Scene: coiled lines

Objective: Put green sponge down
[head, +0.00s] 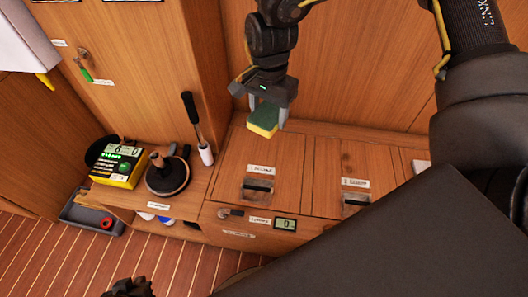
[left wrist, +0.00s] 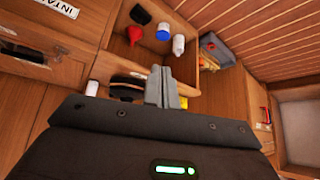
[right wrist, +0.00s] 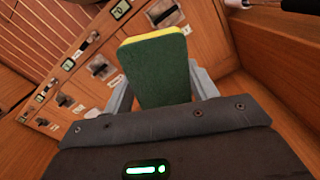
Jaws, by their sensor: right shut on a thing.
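The green sponge (head: 264,120), with a yellow layer, is held in my right gripper (head: 266,100). It hangs from the fingertips above the back left part of the wooden counter top (head: 315,170). In the right wrist view the sponge (right wrist: 160,75) stands between the two fingers, green face toward the camera and yellow along the far edge. My left gripper (left wrist: 163,80) is seen in the left wrist view with its fingers together and nothing between them. An open shelf lies beyond it.
A black-handled tool (head: 196,122) stands left of the sponge. Further left are a round dark object (head: 168,175), a yellow-black box with a display (head: 117,163) and a grey tray (head: 88,213) on the floor. Latched hatches (head: 258,185) mark the counter top, which has clear areas.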

